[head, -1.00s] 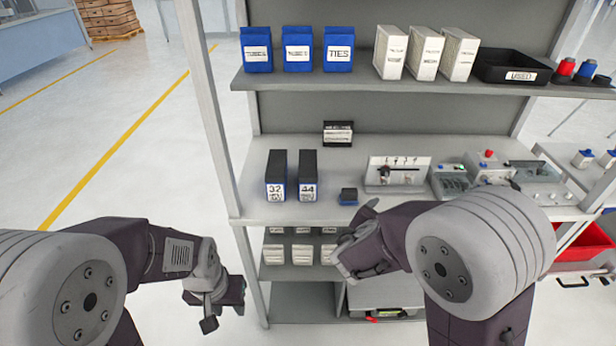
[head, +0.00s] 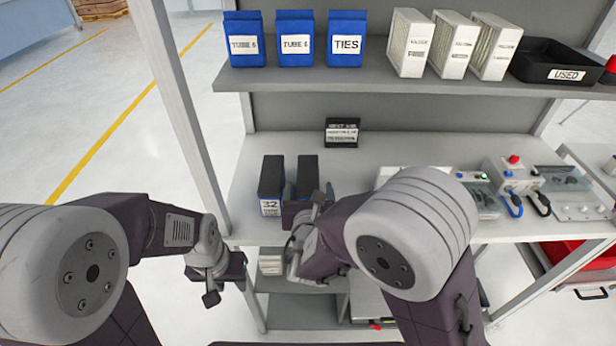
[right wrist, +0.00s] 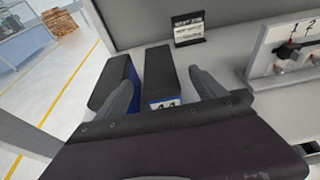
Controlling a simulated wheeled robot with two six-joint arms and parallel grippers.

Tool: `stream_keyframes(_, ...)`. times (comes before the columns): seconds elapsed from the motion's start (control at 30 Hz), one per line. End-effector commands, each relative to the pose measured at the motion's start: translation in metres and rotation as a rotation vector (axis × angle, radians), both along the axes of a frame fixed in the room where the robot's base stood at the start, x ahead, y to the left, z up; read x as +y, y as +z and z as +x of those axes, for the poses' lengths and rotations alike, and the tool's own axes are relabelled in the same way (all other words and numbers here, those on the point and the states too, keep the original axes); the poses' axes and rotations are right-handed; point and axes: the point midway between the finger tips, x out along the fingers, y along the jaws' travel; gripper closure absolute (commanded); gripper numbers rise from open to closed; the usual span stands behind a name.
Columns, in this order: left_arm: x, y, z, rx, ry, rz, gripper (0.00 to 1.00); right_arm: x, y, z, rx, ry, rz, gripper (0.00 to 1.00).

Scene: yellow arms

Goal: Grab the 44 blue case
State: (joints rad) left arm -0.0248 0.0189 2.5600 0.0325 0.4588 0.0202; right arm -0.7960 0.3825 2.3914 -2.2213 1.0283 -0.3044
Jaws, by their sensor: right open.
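The 44 blue case (head: 308,172) stands upright on the workbench, black on top. My right gripper hides its label in the head view. In the right wrist view the 44 case (right wrist: 162,75) shows a blue lower front with part of its "44" label. My right gripper (head: 305,205) is open at its front; in the right wrist view its fingers (right wrist: 165,95) lie on either side of the case, with a gap at the right finger. The 32 case (head: 271,185) stands just left of it, close to the left finger. My left gripper (head: 212,290) hangs left of the bench, its jaws unclear.
A small black labelled box (head: 342,132) stands behind the cases. Blue bins (head: 295,40), white boxes (head: 452,45) and a black tray (head: 556,62) sit on the shelf above. A switch panel (right wrist: 290,45) stands to the right on the bench.

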Motion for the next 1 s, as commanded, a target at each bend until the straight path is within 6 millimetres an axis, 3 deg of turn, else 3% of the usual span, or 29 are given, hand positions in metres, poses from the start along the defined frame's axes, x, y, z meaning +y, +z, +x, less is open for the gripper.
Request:
stream_keyframes(0.3, 0.000, 0.005, 0.000, 0.000, 0.000, 0.000, 0.64, -0.001, -0.011, 0.035, 0.001, -0.004, 0.000, 0.20)
stream_keyframes(0.47, 0.000, 0.006, 0.000, 0.000, 0.000, 0.000, 0.64, 0.000, -0.013, 0.041, 0.001, -0.002, -0.001, 0.20)
stream_keyframes(0.7, 0.000, 0.015, 0.000, 0.000, 0.000, 0.000, 0.64, 0.001, -0.027, 0.079, 0.001, -0.004, 0.000, 0.20)
stream_keyframes(1.0, 0.000, 0.015, 0.000, 0.000, 0.000, 0.000, 0.64, 0.002, -0.030, 0.086, 0.001, -0.001, 0.001, 0.23)
